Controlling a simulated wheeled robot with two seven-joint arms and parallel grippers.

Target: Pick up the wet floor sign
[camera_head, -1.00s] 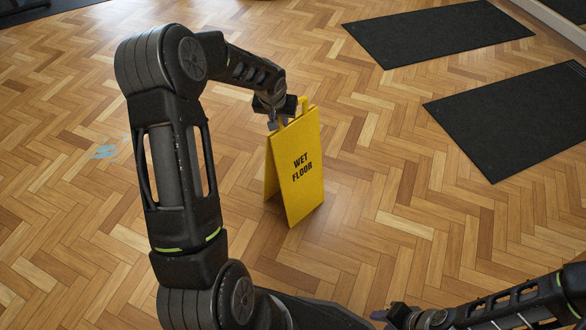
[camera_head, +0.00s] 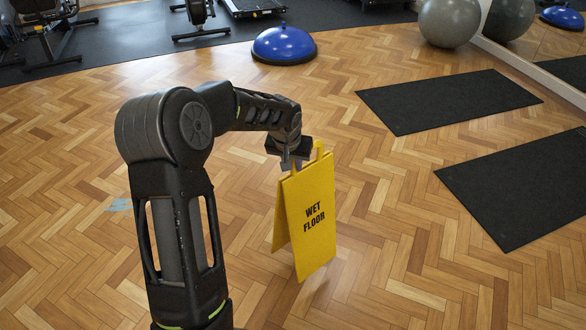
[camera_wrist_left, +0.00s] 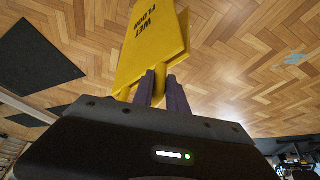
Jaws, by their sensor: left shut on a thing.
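The yellow wet floor sign (camera_head: 312,225) stands upright with its two panels spread, right of my left forearm in the head view. Black "WET FLOOR" lettering faces me. My left gripper (camera_head: 293,165) is at its top edge, beside the handle loop, and is shut on it. In the left wrist view the two fingers (camera_wrist_left: 162,84) close on the top of the sign (camera_wrist_left: 150,45). The head view does not clearly show whether the lower edges touch the floor. My right gripper is out of view.
Two black mats (camera_head: 447,101) (camera_head: 525,185) lie on the parquet to the right. A blue balance dome (camera_head: 284,45) and a grey exercise ball (camera_head: 448,22) are farther back. Gym machines (camera_head: 50,35) stand at the back left. The floor around the sign is clear.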

